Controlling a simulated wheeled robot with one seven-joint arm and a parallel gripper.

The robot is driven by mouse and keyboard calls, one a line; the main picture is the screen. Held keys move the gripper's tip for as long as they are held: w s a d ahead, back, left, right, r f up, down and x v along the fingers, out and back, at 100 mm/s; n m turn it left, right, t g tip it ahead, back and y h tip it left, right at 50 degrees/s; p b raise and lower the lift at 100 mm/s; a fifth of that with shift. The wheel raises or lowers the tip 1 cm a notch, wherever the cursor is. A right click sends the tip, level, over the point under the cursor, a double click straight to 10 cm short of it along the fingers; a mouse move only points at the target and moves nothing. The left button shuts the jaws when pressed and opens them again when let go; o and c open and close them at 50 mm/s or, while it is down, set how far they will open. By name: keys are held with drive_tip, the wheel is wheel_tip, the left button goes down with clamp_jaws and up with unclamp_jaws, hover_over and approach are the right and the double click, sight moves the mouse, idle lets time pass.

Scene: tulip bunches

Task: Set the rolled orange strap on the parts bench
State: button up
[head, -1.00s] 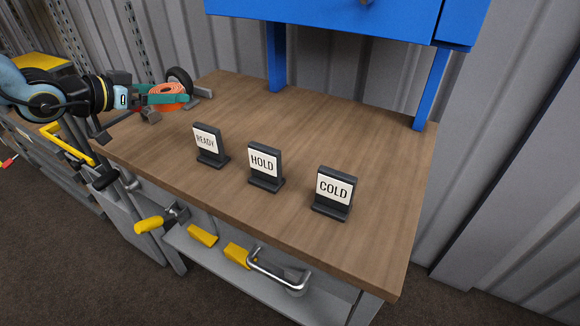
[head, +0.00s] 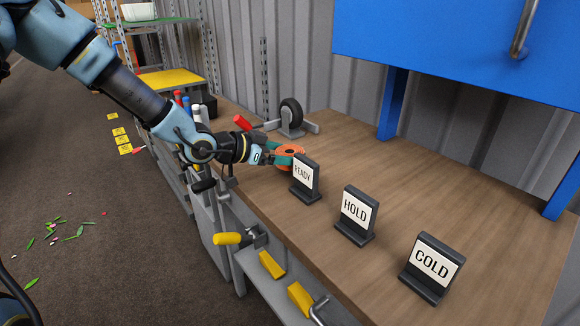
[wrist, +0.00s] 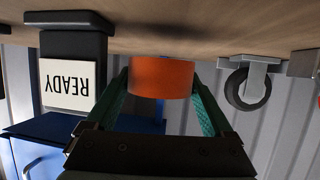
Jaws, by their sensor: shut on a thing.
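The rolled orange strap (head: 288,152) is at the left end of the wooden parts bench (head: 340,138) in the head view, just behind the READY sign (head: 305,178). My gripper (head: 275,156) is shut on it, with green fingers on either side. In the wrist view, which looks upside down, the orange strap (wrist: 162,77) sits between my fingertips (wrist: 163,90), close to the bench top (wrist: 240,25). I cannot tell whether the strap touches the bench. Its far side is hidden.
The HOLD sign (head: 356,214) and COLD sign (head: 432,267) stand along the bench's front. A caster wheel (head: 291,113) and a red-handled tool (head: 243,122) lie at the back left. A blue cabinet (head: 460,45) hangs above. The bench behind the signs is clear.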

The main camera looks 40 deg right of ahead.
drive_tip(key=shift+f, duration=1.55)
drive_tip(key=shift+f, duration=0.1)
drive_tip(key=o, duration=1.2)
drive_tip(key=shift+o, duration=0.2)
drive_tip(key=v, duration=1.2)
